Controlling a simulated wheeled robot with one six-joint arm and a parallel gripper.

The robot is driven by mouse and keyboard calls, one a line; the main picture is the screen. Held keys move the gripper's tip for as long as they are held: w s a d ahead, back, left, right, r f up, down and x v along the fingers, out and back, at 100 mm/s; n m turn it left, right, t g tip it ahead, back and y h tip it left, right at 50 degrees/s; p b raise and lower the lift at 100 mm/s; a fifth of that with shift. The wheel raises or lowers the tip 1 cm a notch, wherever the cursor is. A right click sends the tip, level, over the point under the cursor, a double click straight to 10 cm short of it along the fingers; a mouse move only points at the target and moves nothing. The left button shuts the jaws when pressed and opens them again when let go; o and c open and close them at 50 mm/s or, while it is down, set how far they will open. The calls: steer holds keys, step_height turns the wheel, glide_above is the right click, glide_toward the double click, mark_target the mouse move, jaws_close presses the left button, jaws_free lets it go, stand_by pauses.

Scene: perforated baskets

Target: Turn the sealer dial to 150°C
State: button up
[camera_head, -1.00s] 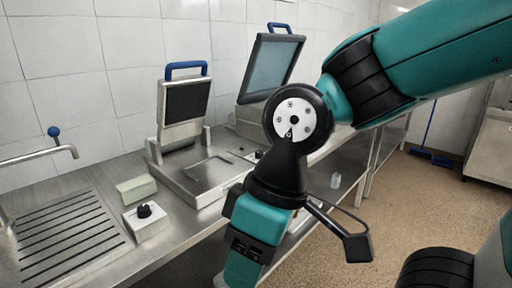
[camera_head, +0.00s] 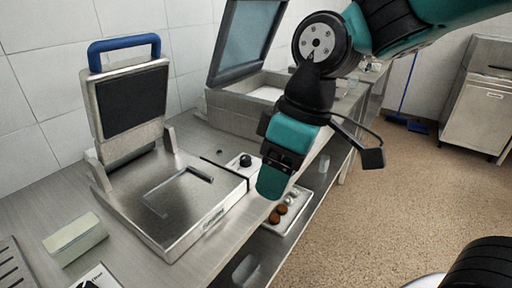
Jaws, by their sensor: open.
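A black dial (camera_head: 245,160) on a white-faced control box sits on the steel counter, at the right side of a sealer (camera_head: 140,200) with a raised dark lid and blue handle. The dial's markings are too small to read. A second white box with a black knob (camera_head: 88,284) shows at the bottom left, cut off by the frame. My gripper (camera_head: 271,185) points down in front of the counter, just right of the first dial in the picture. It is open, and no object shows in it. I cannot tell its depth relative to the dial.
Behind the dial stands a larger machine (camera_head: 240,108) with its lid raised. A pale block (camera_head: 75,238) lies at the counter's left. A tray (camera_head: 302,208) with small round items is below the counter edge.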

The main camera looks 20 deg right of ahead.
steer(key=w+d+r+n+h+p, duration=0.1)
steer(key=w+n+p, duration=0.1)
steer(key=w, duration=0.8)
steer(key=w+d+r+n+h+p, duration=0.1)
steer(key=w+n, duration=0.2)
steer(key=w, duration=0.6)
steer(key=n+h+p, duration=0.1)
steer(key=n+p, duration=0.2)
steer(key=n, duration=0.1)
glide_above(245, 157)
step_height(245, 157, down, 4)
step_height(245, 157, down, 17)
steer(key=p, duration=0.4)
steer(key=c, duration=0.9)
